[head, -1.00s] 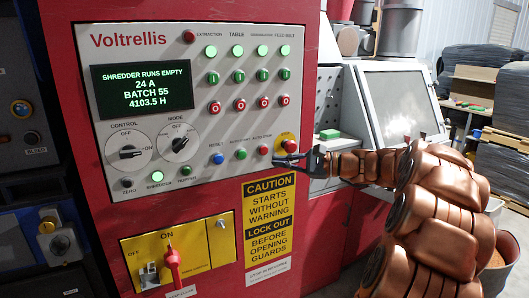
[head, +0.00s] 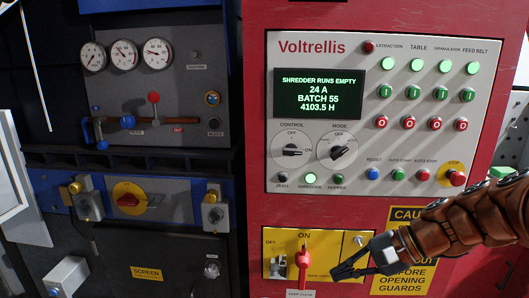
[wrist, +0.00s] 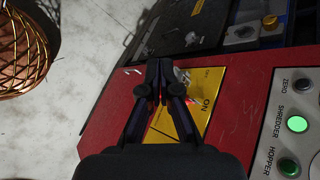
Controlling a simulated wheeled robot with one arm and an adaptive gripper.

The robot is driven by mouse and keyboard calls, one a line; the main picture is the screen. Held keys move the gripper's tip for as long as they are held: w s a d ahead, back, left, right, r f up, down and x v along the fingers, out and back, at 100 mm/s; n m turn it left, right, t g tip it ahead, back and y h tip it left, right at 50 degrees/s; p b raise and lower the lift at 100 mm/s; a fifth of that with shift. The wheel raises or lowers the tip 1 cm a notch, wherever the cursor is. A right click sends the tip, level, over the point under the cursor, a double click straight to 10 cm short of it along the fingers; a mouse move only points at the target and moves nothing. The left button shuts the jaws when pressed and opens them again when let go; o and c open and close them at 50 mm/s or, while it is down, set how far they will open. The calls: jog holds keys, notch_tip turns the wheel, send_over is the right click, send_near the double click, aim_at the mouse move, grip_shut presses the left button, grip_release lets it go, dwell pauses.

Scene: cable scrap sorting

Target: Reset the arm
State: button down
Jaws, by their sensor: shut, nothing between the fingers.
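My gripper (head: 338,275) is shut and empty in the head view, in front of the lower part of the red cabinet, just right of the red switch handle (head: 303,258) on the yellow ON/OFF plate (head: 275,243). In the wrist view my gripper (wrist: 160,65) points at the yellow plate (wrist: 207,100), its fingers together and hiding part of it. I cannot tell whether the fingertips touch the plate. My copper-coloured arm reaches in from the right and covers part of the caution sign (head: 403,214).
The grey Voltrellis control panel (head: 447,128) with buttons, knobs and a lit screen (head: 320,93) is above my gripper. Its red stop button (head: 457,179) sits close above my arm. A dark cabinet with gauges (head: 124,54) and blue and red handles (head: 153,98) stands at the left.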

jog(key=s+a+f+n+g+h, duration=0.1)
jog(key=s+f+n+g+h, duration=0.2)
jog(key=s, duration=0.6)
jog(key=s+a+f+n+g+h, duration=0.1)
jog(key=s+f+n+h, duration=0.3)
jog(key=s, duration=0.5)
jog(key=s+d+f+n+h, duration=0.2)
jog(key=s+d+f+n, duration=0.1)
jog(key=s+d, duration=0.1)
jog(key=shift+s+d+h, duration=0.15)
jog(key=shift+s+h, duration=0.25)
jog(key=shift+s, duration=0.5)
dwell(4.9)
